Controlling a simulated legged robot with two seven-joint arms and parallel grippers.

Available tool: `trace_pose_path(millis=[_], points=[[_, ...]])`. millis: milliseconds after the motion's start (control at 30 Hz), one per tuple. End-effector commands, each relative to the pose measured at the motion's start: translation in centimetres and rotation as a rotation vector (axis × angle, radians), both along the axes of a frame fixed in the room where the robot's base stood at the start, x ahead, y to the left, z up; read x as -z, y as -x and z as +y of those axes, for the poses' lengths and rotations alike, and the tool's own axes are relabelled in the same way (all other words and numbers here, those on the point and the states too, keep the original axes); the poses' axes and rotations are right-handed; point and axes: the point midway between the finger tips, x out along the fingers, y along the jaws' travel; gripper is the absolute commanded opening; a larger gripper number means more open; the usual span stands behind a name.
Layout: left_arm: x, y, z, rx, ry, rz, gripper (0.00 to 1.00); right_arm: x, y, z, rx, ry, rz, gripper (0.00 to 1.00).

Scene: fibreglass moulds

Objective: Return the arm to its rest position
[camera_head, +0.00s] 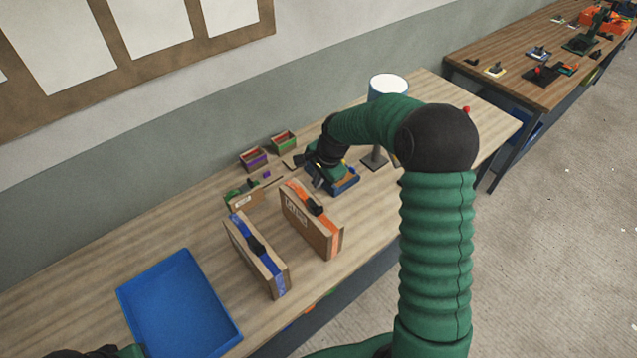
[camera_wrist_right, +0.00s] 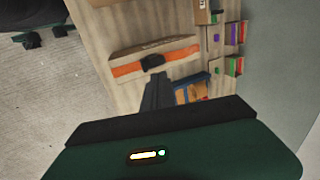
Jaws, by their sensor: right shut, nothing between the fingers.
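My right arm rises from the bottom right in the head view and bends at a black elbow back over the table. My right gripper (camera_head: 312,180) is at the far side of the elbow, beside a small blue tray (camera_head: 346,185) and behind the orange-banded box (camera_head: 325,238). It also shows in the right wrist view (camera_wrist_right: 156,80), with its fingers together and nothing between them, pointing toward that box. The arm hides part of the table. Only a dark green and black part of my left arm shows at the bottom left edge; its fingers are out of sight.
A blue-banded box (camera_head: 258,256) stands beside the orange one. A large blue tray (camera_head: 180,304) lies at the left front. Two small bins (camera_head: 254,160) (camera_head: 284,142) stand near the wall. A white-shaded lamp (camera_head: 388,84) stands behind my forearm. A second table (camera_head: 500,45) is beyond.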

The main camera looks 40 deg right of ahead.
Motion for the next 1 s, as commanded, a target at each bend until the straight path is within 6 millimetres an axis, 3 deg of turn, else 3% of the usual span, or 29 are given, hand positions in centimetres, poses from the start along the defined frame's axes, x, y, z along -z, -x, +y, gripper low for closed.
trace_pose_path(millis=[533,667,767,900,1000], points=[[0.2,0.0,0.0,0.000,0.000,-0.001,0.00,-0.9,0.4,0.0,0.001,-0.001,0.000,0.00],[2.1,0.0,0.0,0.000,0.000,-0.001,0.00,0.9,1.3,1.7,-0.097,0.035,0.010,0.00],[6.5,0.0,0.0,0.000,0.000,-0.001,0.00,5.0,4.4,6.1,-0.382,0.134,0.032,0.00],[13.0,0.0,0.0,0.000,0.000,0.001,0.00,11.1,11.8,12.2,-0.909,0.297,0.051,0.00],[15.7,0.0,0.0,0.000,0.000,0.001,0.00,14.1,16.5,14.7,-1.206,0.371,0.050,0.00]])
